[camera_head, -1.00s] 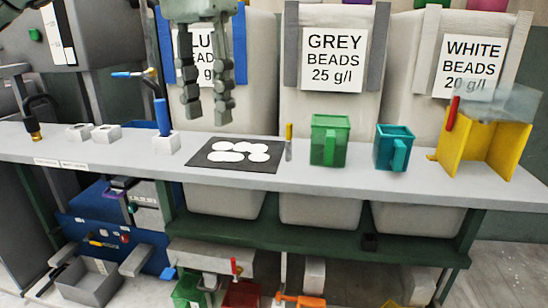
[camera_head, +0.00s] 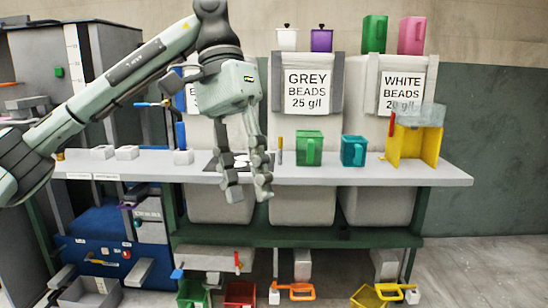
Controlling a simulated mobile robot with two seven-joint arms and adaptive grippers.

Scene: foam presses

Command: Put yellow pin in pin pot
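A small upright pin with a yellow top (camera_head: 280,143) stands on the grey bench, left of the green jug. A blue pin (camera_head: 181,135) stands upright in a white block (camera_head: 183,156) further left. Two more low white blocks stand to its left, one (camera_head: 102,152) beside the other (camera_head: 127,152); I cannot tell which is the pin pot. My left gripper (camera_head: 248,190) points down in front of the dark mat, left of the yellow pin. Its fingers are apart with nothing visible between them. My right gripper is not in view.
The bench (camera_head: 340,176) carries a dark mat (camera_head: 212,167) with white shapes, partly hidden by my gripper. A green jug (camera_head: 309,150), a teal jug (camera_head: 353,151) and a yellow stand (camera_head: 412,145) are to the right. Bead bins stand behind.

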